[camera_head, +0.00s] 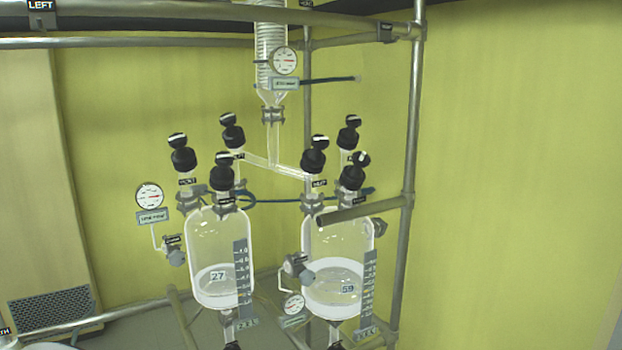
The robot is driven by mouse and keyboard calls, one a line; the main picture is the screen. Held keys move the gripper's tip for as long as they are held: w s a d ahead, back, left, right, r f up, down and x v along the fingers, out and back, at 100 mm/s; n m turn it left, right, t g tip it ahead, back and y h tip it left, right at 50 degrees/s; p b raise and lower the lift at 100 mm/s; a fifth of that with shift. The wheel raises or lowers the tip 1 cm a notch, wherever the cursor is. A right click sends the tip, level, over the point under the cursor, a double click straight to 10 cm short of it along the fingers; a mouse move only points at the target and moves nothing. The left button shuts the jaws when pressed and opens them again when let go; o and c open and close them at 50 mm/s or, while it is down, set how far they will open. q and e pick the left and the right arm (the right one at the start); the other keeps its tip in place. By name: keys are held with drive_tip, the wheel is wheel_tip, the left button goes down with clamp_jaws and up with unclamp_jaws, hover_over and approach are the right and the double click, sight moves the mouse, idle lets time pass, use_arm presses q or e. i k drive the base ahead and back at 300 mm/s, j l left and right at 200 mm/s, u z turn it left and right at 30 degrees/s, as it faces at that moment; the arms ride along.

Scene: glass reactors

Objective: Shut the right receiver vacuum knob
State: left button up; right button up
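The right receiver (312,250) is a clear glass vessel with white liquid and a tag reading 59. On top of it are black knobs with white marks: a front-left knob (314,157), a front-right knob (354,172) and a rear knob (349,133). Small labels sit below them, but I cannot read which is vacuum. I cannot tell from the marks which knobs are open or shut. The left receiver (210,245), tagged 27, has similar black knobs (182,155). Neither of my grippers is in view.
A metal rail stub (365,209) juts across the right receiver's upper part. A metal post (413,110) stands to its right. A glass condenser (271,50) with a gauge (284,60) hangs above. Another gauge (149,196) is at the left. The right side is open before a yellow wall.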

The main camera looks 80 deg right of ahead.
sight(356, 158)
drive_tip(key=z, duration=3.15)
